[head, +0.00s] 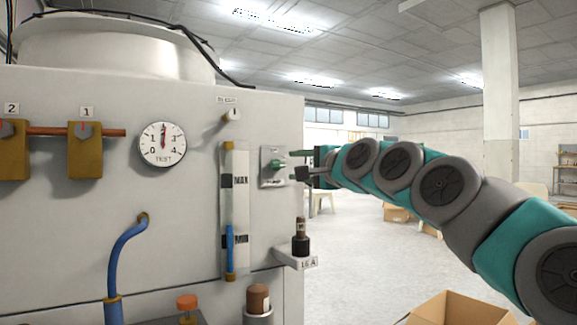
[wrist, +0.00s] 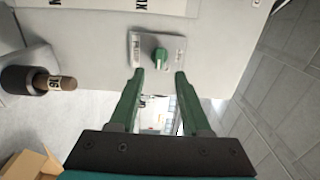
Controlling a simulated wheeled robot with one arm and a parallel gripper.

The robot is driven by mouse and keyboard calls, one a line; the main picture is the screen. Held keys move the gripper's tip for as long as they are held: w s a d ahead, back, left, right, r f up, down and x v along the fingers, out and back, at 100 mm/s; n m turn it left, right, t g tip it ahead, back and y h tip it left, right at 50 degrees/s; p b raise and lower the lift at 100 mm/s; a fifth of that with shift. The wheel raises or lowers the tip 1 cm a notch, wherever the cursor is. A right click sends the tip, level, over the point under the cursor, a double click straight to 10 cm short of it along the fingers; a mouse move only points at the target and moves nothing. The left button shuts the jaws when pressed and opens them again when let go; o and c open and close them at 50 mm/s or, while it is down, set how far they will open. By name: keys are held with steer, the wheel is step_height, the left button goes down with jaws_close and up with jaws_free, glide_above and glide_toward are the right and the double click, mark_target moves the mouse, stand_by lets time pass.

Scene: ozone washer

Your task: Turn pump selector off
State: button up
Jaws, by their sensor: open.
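The pump selector is a small green knob (wrist: 160,57) on a pale metal plate, fixed to the right part of the machine's front panel. In the head view its plate (head: 272,166) stands just left of my gripper (head: 298,163). My gripper is open and empty, with its fingers pointing at the panel. In the wrist view the two green fingers (wrist: 158,73) reach toward the plate, one on each side of the knob's line and apart from it. The knob sits a little beyond the fingertips. Its printed labels are too small to read.
A sight tube (head: 235,205) marked MAX and MIN is left of the selector. A test dial (head: 162,144) is further left. Cardboard boxes (head: 460,308) lie on the floor at right.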

mark_target(280, 165)
steer(key=shift+p+x, duration=0.45)
steer(key=shift+x, duration=2.75)
steer(key=shift+f, duration=0.1)
jaws_close()
